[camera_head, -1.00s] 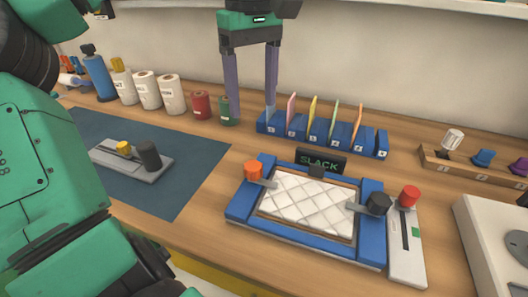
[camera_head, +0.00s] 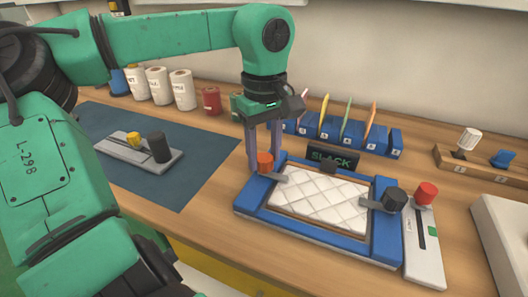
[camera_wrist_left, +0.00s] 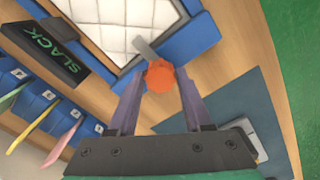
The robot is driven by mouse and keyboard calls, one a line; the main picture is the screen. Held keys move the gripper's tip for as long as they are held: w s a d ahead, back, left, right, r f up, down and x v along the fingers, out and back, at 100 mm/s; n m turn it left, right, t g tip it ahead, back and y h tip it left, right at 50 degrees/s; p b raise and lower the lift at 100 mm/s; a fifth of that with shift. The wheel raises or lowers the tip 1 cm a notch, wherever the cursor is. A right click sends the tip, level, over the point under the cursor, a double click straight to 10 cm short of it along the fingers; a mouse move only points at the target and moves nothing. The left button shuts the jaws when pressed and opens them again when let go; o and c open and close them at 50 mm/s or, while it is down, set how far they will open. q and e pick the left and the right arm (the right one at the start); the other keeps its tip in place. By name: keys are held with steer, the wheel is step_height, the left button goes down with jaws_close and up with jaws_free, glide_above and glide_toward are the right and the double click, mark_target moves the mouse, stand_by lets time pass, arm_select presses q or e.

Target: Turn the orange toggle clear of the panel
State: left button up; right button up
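The orange toggle (camera_head: 265,162) stands at the left corner of the blue frame (camera_head: 250,200). Its grey lever points inward over the edge of the white quilted panel (camera_head: 318,200). My left gripper (camera_head: 265,165) is down at the toggle, open, with one finger on either side of the knob. The left wrist view shows the orange knob (camera_wrist_left: 160,76) between the two fingertips, close to both; contact cannot be told. A black toggle (camera_head: 394,199) at the right side also has its lever over the panel. My right gripper is not in view.
A sign reading SLACK (camera_head: 333,157) stands behind the frame. A blue card rack (camera_head: 352,135) is further back. A grey slider unit with a red knob (camera_head: 426,194) stands right of the frame. A dark mat (camera_head: 190,185) with a grey fixture lies left.

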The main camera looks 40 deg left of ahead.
arm_select(q)
jaws_close()
steer(key=shift+r+n, duration=0.1)
steer(key=shift+n, duration=0.2)
steer(key=shift+n+p, duration=0.6)
steer(key=shift+n, duration=0.6)
steer(key=n, duration=0.3)
steer(key=shift+n+p, duration=0.3)
steer(key=shift+p, duration=0.05)
steer(key=n, duration=1.1)
steer(key=shift+n, duration=0.4)
